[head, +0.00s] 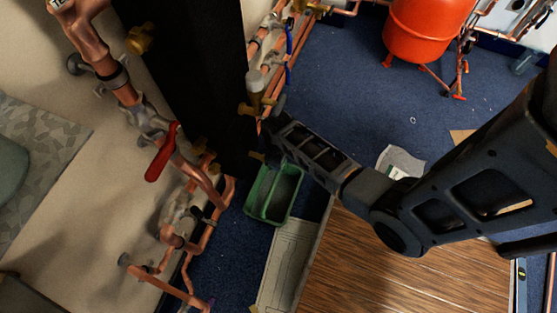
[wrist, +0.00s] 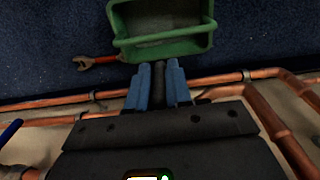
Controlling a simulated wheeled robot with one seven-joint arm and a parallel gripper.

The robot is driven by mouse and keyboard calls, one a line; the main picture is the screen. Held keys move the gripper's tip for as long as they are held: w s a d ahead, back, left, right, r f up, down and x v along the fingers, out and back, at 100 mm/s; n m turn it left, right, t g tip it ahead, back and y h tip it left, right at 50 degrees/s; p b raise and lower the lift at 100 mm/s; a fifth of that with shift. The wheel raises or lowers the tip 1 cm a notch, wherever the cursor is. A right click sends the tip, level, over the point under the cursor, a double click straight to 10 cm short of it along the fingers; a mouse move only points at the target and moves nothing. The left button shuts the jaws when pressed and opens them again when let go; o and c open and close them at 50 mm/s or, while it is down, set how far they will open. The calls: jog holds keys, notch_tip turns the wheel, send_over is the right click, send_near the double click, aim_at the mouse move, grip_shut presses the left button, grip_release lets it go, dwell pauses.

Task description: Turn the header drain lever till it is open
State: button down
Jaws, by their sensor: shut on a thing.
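In the wrist view, my gripper (wrist: 158,88) has its two blue-padded fingers closed on a narrow dark bar (wrist: 158,72). The bar looks like the header drain lever; its pivot and valve body are hidden. The fingers stand in front of a green tub (wrist: 165,45). In the head view, my arm reaches in from the right, and its end is beside the pipes next to the black column. My fingertips are hard to make out there. How far the lever is turned cannot be told.
A red lever (head: 162,153) sits on the left copper pipework. A black column (head: 195,75) stands between the pipe runs. The green tub (head: 273,193) is on the blue floor below. A red vessel (head: 418,28) stands at the back. A wrench (wrist: 97,62) lies left of the tub.

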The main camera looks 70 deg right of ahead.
jog(key=c, duration=1.1)
grip_release()
